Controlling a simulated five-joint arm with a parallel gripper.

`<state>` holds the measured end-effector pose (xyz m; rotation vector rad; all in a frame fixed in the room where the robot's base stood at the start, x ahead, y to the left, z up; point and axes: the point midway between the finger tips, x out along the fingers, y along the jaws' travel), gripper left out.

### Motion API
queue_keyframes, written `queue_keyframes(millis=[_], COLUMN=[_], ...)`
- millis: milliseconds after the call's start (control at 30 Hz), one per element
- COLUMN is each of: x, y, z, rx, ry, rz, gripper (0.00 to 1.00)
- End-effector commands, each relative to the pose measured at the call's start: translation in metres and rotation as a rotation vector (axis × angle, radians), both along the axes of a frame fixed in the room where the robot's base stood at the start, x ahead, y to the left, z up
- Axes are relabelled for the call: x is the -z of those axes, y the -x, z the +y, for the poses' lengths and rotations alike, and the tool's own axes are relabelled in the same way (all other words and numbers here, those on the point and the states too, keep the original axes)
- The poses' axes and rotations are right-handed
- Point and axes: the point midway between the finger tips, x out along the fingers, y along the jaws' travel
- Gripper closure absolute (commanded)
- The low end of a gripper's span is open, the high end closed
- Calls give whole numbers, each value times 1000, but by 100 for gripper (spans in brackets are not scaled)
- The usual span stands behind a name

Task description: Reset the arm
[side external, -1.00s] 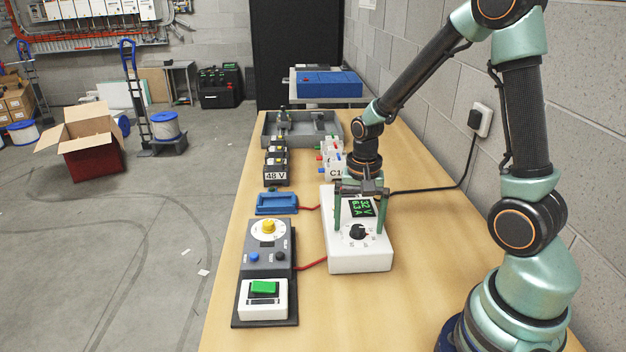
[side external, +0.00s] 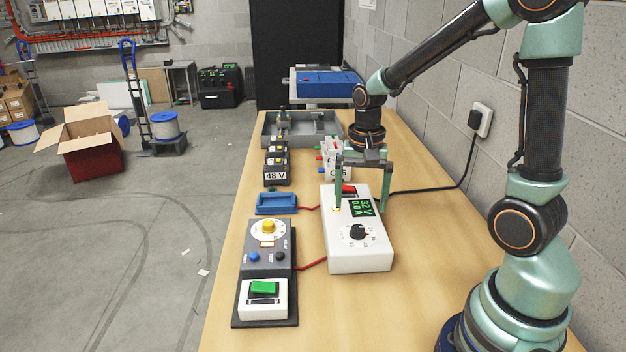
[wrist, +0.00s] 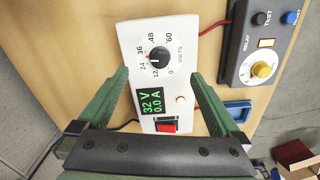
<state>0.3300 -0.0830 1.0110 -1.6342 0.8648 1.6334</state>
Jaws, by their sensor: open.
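My gripper (side external: 362,208) is open and empty, pointing down over the back half of a white power supply box (side external: 360,258). In the wrist view my gripper (wrist: 175,75) has its green fingers spread on both sides of the box (wrist: 180,35). The box's green display (wrist: 151,103) reads 32 V and 0.0 A. Its black volts knob (wrist: 159,53) points near 36. A red rocker switch (wrist: 166,127) sits behind the display, and a small pale lamp (wrist: 181,100) beside it. I cannot tell the exact height of the fingertips above the box.
A grey relay panel (side external: 280,262) with a yellow knob and a green switch stands left, joined by red leads. Behind are a blue tray (side external: 276,205), black 48 V blocks (side external: 276,178), white blocks (side external: 331,172) and a grey bin (side external: 318,128). The bench front is clear; a wall bounds the right.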

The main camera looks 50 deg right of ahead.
Motion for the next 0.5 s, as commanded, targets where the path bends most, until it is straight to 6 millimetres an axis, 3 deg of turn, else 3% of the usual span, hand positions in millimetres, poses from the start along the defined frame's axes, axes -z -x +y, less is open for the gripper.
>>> queue_keyframes(millis=[500], x=[-11], y=[0], z=[0], rx=[-3], ry=[0], rz=[-1], gripper=[0])
